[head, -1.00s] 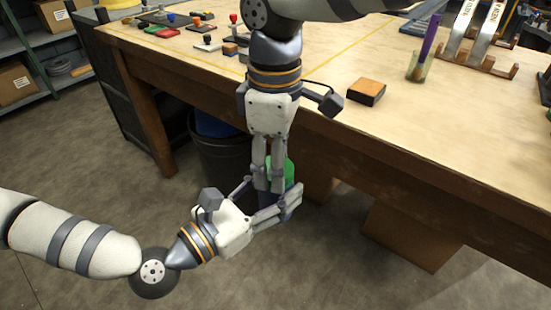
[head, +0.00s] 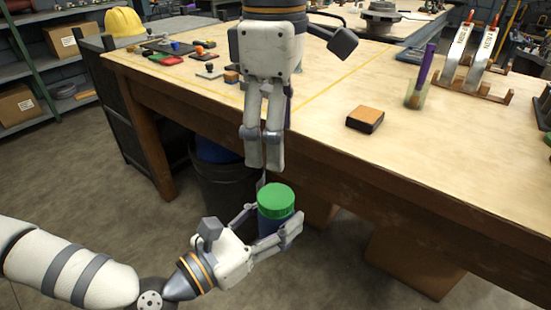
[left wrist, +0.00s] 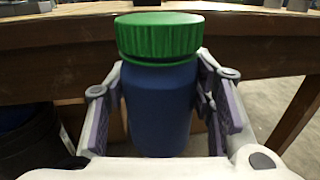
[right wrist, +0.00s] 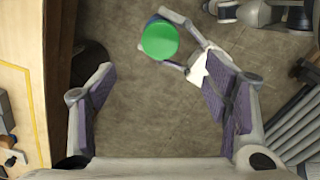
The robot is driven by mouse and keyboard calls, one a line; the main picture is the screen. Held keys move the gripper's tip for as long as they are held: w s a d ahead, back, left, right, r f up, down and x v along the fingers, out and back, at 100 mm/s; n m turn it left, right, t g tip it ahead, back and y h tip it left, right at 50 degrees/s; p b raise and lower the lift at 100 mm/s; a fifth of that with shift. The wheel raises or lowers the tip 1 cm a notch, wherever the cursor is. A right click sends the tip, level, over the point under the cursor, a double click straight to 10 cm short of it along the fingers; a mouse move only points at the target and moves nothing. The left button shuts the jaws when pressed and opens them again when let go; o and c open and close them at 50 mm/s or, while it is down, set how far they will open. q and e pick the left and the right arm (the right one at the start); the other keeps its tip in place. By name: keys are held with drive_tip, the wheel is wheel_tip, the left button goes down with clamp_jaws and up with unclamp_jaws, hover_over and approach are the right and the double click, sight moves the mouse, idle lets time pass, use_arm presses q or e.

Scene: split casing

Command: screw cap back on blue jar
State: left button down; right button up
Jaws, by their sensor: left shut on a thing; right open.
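The blue jar (left wrist: 158,108) stands upright between the fingers of my left gripper (head: 270,222), which is shut on it in front of the table's edge. The green cap (head: 276,199) sits level on top of the jar, and it also shows in the left wrist view (left wrist: 157,36). I cannot tell how tightly it is screwed on. My right gripper (head: 264,163) is above the cap, pointing down, apart from it. In the right wrist view its fingers (right wrist: 160,115) are spread and empty, with the cap (right wrist: 160,40) beyond them.
The wooden table (head: 320,110) lies behind, its front edge close to the right gripper. On it are an orange-topped block (head: 365,119), a cup with a purple pen (head: 416,93) and several small coloured parts. A dark bin (head: 226,180) stands on the floor beneath.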

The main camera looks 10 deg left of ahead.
drive_tip(key=shift+r, duration=0.55)
drive_tip(key=w+d+f+m+t+y, duration=0.2)
drive_tip(key=w+d+f+m, duration=0.15)
drive_tip(key=w+d, duration=0.4)
drive_tip(key=s+d+f+m+g+y, duration=0.1)
drive_tip(key=s+d+f+m, duration=0.1)
drive_tip(key=f, duration=0.9)
drive_tip(key=s+d+f+m+y, duration=0.1)
drive_tip(key=s+d+f, duration=0.15)
drive_tip(key=f, duration=0.85)
drive_tip(key=s+d+f+m+g, duration=0.1)
drive_tip(key=s+d+f+m, duration=0.2)
drive_tip(key=s+f, duration=0.4)
drive_tip(key=s+d+f+m, duration=0.3)
drive_tip(key=s+f, duration=0.3)
drive_tip(key=s, duration=0.4)
drive_tip(key=s+d+f+m+h, duration=0.1)
drive_tip(key=s+d+m+h, duration=0.1)
drive_tip(key=s+d, duration=0.2)
drive_tip(key=s+d+f+m+g+h, duration=0.1)
drive_tip(key=s+d, duration=0.4)
drive_tip(key=s, duration=0.5)
drive_tip(key=shift+s+d+f+m+h, duration=0.15)
drive_tip(key=shift+f+m+h, duration=0.1)
drive_tip(key=shift+m+h, duration=0.4)
